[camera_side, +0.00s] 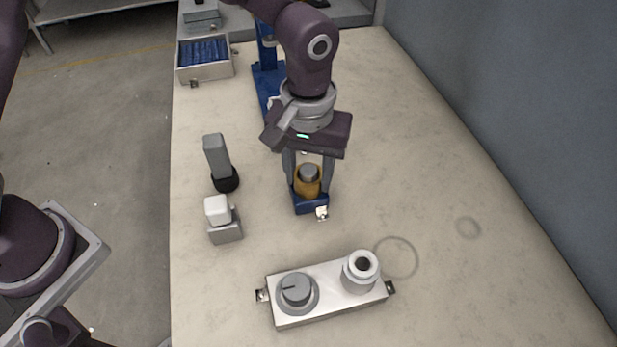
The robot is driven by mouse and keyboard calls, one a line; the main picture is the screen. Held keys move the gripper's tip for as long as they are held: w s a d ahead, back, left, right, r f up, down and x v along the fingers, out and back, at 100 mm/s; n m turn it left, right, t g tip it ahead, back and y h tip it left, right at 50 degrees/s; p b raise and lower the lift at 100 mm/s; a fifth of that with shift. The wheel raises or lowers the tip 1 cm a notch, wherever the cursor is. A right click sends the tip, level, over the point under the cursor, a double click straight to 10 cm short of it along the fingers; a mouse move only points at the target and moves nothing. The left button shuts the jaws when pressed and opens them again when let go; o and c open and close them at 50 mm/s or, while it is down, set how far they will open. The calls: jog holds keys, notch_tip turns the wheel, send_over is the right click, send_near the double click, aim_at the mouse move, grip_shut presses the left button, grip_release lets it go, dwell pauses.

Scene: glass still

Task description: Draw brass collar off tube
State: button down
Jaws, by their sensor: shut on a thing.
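The brass collar (308,187) is around a grey tube (309,171), whose top shows above it. The tube stands upright on a blue base (311,203) near the middle of the table. My gripper (308,178) points down over it, with one finger on each side of the collar, shut on it. The palm sits just above the tube's top. Whether the collar is still low against the base or slightly raised, I cannot tell from this angle.
A metal block (325,291) with a grey knob and a white-topped cylinder lies in front. A grey handle with black end (218,160) and a white-topped grey block (223,222) stand left. A tray of blue pieces (204,60) is at the back. The right side is clear.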

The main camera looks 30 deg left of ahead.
jog(key=shift+r, duration=0.15)
jog(key=shift+r, duration=3.35)
jog(key=shift+r, duration=1.05)
jog(key=shift+r, duration=0.45)
